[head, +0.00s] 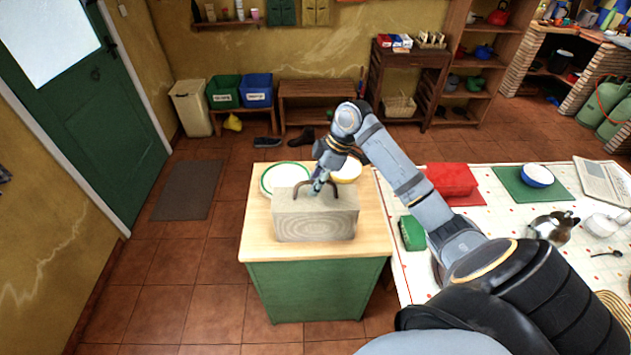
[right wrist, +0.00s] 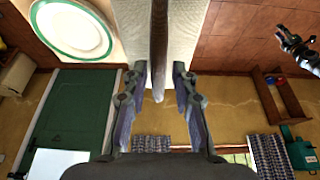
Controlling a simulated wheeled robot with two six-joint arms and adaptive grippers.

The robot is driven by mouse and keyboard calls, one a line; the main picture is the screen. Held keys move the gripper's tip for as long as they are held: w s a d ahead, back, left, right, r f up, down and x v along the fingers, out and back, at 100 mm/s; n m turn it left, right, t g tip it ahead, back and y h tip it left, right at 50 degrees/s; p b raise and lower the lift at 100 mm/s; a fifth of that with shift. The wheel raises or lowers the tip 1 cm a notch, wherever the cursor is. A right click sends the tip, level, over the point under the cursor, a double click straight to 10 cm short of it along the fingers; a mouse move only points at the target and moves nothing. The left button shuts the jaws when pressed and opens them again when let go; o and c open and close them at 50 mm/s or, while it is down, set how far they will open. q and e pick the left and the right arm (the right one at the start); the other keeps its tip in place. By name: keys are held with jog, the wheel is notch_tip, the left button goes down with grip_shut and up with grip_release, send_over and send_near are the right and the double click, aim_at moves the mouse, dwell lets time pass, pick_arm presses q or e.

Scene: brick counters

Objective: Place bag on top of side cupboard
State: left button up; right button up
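The bag (head: 315,218) is a pale grey-beige block-like bag with dark loop handles. It stands upright on the wooden top of the side cupboard (head: 262,238), which has green sides. My right gripper (head: 318,184) is over the bag at its handles. In the right wrist view the right gripper (right wrist: 158,82) has its fingers apart, one on each side of a brown handle (right wrist: 158,45), with gaps showing. A dark jointed part at the right edge of that view looks like my left gripper (right wrist: 295,45); its finger state is unclear.
Floor left of the cupboard is clear.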

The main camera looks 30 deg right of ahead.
jog(key=b+v, duration=0.2)
jog(key=v, duration=1)
jog(key=shift+r, duration=0.1)
